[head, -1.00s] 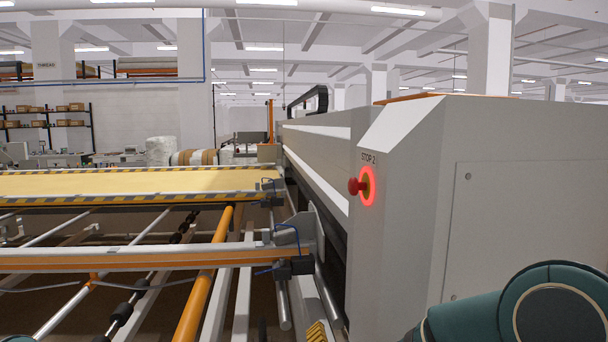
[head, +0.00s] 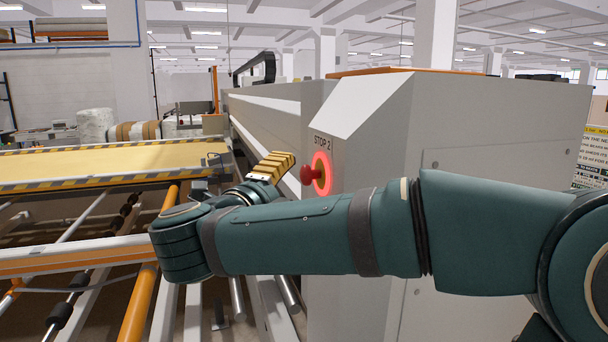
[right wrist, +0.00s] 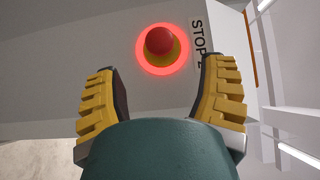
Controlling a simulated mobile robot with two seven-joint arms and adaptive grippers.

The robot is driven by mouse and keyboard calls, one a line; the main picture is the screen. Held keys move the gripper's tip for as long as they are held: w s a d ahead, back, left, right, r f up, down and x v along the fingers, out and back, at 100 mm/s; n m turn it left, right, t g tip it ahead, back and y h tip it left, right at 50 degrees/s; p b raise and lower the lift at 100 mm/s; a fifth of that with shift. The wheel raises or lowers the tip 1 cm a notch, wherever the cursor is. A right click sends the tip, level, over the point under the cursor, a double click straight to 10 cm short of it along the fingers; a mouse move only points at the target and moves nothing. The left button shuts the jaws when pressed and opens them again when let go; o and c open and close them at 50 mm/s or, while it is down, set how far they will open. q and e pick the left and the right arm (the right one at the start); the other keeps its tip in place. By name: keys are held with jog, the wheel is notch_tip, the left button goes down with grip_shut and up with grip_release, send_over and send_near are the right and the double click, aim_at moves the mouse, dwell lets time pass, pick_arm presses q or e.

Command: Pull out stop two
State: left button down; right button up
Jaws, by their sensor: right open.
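The stop two button (head: 311,174) is a red mushroom knob on a yellow base inside a glowing red ring. It sits on the left face of the grey machine housing (head: 370,120), under the label STOP 2. My right gripper (head: 276,163) is just left of the button in the head view, apart from it. In the right wrist view the button (right wrist: 160,42) lies ahead, between and beyond the two yellow ribbed fingers of the open, empty gripper (right wrist: 162,85). My left gripper is not in view.
The long machine beam (head: 262,118) runs back behind my right gripper. A quilting table with yellow fabric (head: 110,165) and an orange roller (head: 140,305) lie to the left. My right forearm crosses in front of the housing.

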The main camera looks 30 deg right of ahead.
aim_at(300, 174)
jog(key=x, duration=0.8)
jog(key=shift+w+d, duration=0.15)
jog(key=shift+w, duration=0.1)
grip_shut()
jog(key=shift+w+a, duration=0.2)
jog(key=shift+a, duration=0.7)
jog(key=shift+c, duration=1.9)
grip_release()
jog(key=o, duration=0.4)
jog(key=shift+a, duration=0.15)
